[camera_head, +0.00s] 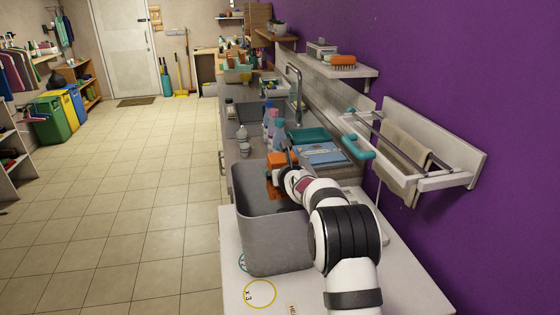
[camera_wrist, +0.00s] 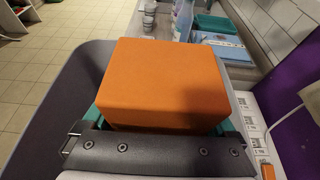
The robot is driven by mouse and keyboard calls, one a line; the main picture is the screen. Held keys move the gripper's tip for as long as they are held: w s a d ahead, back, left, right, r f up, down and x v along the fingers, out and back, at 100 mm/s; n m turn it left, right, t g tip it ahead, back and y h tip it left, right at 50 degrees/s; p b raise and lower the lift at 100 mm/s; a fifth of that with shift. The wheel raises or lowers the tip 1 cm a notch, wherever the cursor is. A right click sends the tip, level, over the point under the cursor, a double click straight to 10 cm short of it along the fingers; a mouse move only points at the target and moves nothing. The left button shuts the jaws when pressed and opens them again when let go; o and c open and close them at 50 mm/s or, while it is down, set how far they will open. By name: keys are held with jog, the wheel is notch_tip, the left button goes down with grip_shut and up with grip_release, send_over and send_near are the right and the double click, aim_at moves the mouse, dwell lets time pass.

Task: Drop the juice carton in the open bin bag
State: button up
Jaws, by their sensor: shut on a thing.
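The orange juice carton (camera_wrist: 165,80) fills the middle of the wrist view, its top face toward the camera. In the head view the carton (camera_head: 280,159) shows small at the far rim of a tall grey bin (camera_head: 262,235). My gripper (camera_head: 284,170) is shut on the carton and holds it over or at the bin's far right part; the exact height above the rim cannot be told. The bin is open at the top, and its grey wall also shows in the wrist view (camera_wrist: 62,95). My arm hides part of its right side. A separate bag inside cannot be made out.
The bin stands on a white table (camera_head: 235,290) with round labels. Behind it a counter holds bottles (camera_head: 271,125), a teal tray (camera_head: 308,135) and a blue packet (camera_head: 325,153). A towel rack (camera_head: 450,178) juts from the purple wall at right. Floor at left is clear.

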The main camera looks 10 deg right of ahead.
jog(key=shift+f, duration=0.25)
jog(key=o, duration=1)
